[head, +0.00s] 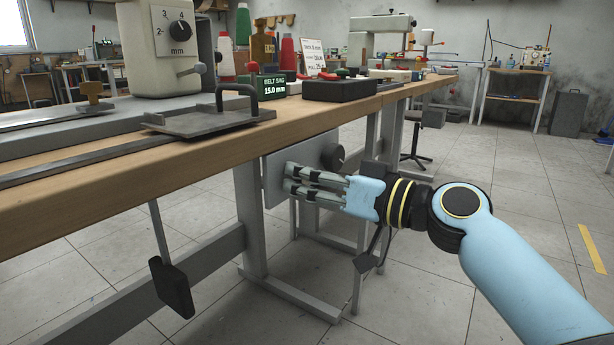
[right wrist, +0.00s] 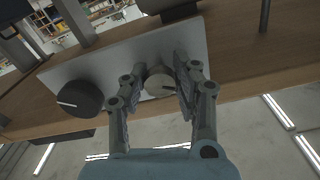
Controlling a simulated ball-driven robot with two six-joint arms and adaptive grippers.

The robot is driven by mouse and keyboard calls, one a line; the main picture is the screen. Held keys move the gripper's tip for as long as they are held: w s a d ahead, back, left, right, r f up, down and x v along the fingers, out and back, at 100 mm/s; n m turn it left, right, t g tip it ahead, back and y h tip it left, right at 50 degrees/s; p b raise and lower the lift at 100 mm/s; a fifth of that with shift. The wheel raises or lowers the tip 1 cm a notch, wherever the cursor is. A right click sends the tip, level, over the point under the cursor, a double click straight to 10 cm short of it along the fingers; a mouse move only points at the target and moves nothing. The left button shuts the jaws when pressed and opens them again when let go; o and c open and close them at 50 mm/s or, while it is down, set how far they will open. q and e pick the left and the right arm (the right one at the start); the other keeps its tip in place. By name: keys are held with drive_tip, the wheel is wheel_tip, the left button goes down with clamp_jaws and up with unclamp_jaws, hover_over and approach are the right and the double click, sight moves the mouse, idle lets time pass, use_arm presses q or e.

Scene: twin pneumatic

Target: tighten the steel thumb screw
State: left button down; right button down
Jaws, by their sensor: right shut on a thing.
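The steel thumb screw (right wrist: 158,82) is a round grey knob with a dark line on its face, on a grey plate (right wrist: 115,60) under the bench edge. My right gripper (right wrist: 160,88) is shut on it, one finger on each side. In the head view my right gripper (head: 292,180) reaches leftward to the plate (head: 274,168), and its fingers hide the screw. My left gripper is not in view.
A black knob with a white mark (right wrist: 78,98) sits on the same plate beside the screw; a dark knob also shows in the head view (head: 332,157). The wooden bench (head: 140,172) lies above, with a black-handled plate (head: 205,120) on it. A pedal (head: 171,288) hangs below.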

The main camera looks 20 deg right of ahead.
drive_tip(key=m+p, duration=0.1)
drive_tip(key=m, duration=0.2)
drive_tip(key=shift+r+m, duration=0.15)
drive_tip(key=shift+m, duration=0.25)
drive_tip(key=shift+m+p, duration=0.5)
drive_tip(key=shift+m, duration=0.4)
drive_tip(key=m+p, duration=0.1)
drive_tip(key=m, duration=0.3)
drive_tip(key=shift+a+p, duration=0.1)
drive_tip(key=shift+p, duration=0.3)
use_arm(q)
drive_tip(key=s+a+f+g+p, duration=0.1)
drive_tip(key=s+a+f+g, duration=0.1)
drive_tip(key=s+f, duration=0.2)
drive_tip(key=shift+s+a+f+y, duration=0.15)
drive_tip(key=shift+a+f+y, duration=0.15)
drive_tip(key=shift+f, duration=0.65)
use_arm(e)
drive_tip(key=shift+m, duration=1.2)
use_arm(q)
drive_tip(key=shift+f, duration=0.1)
use_arm(e)
drive_tip(key=c, duration=1)
unclamp_jaws()
drive_tip(key=v, duration=1.2)
